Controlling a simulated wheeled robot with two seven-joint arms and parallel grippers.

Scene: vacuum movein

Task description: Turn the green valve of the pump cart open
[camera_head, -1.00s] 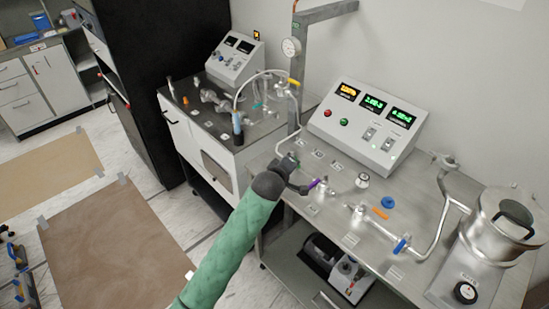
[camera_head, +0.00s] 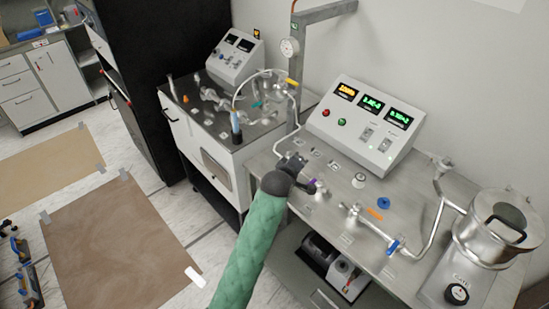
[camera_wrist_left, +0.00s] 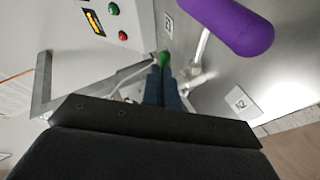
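The pump cart's steel top (camera_head: 330,215) carries piping with coloured valve handles. The green valve handle (camera_wrist_left: 164,57) shows in the left wrist view right at my left fingertips. My left gripper (camera_wrist_left: 163,72) has its two dark blue fingers close together, with the green handle at their tips; they look closed on it, though the contact is partly hidden. In the head view my green-sleeved left arm comes up from below, and the left gripper (camera_head: 291,163) covers the green valve at the cart's left end. My right gripper is in no view.
A purple handle (camera_wrist_left: 230,22) is close beside the left gripper; it also shows in the head view (camera_head: 320,188). The control box (camera_head: 366,123) stands behind. Blue (camera_head: 393,247) and orange (camera_head: 375,213) handles and a steel vessel (camera_head: 497,228) lie to the right.

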